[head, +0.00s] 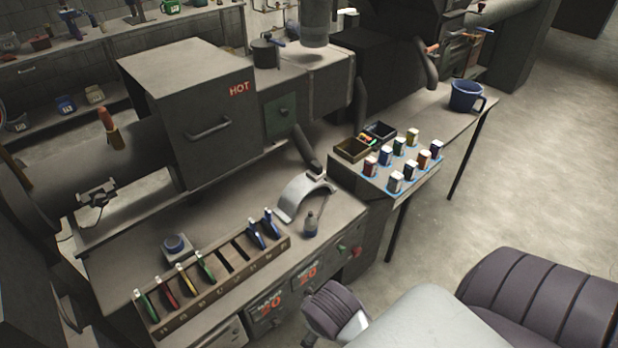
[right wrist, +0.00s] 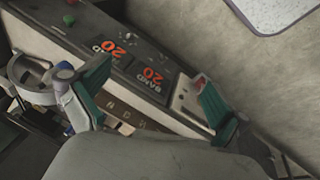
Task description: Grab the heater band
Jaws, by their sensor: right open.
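The heater band (head: 303,196) looks like a grey metal curved band with flat end tabs. It stands arched on the bench top, near the right end of the slotted rack. In the right wrist view a curved grey band (right wrist: 17,68), probably the same one, shows at the left edge, beyond the left finger and partly cut off. My right gripper (right wrist: 152,95) is open and empty, its green-padded fingers wide apart above the bench front with the "BAND 20" panels. In the head view its fingers cannot be made out. My left gripper is not in view.
A slotted rack (head: 220,285) with coloured-handled tools lines the bench front. The "HOT" machine housing (head: 190,115) rises behind. A blue mug (head: 466,96) stands right.

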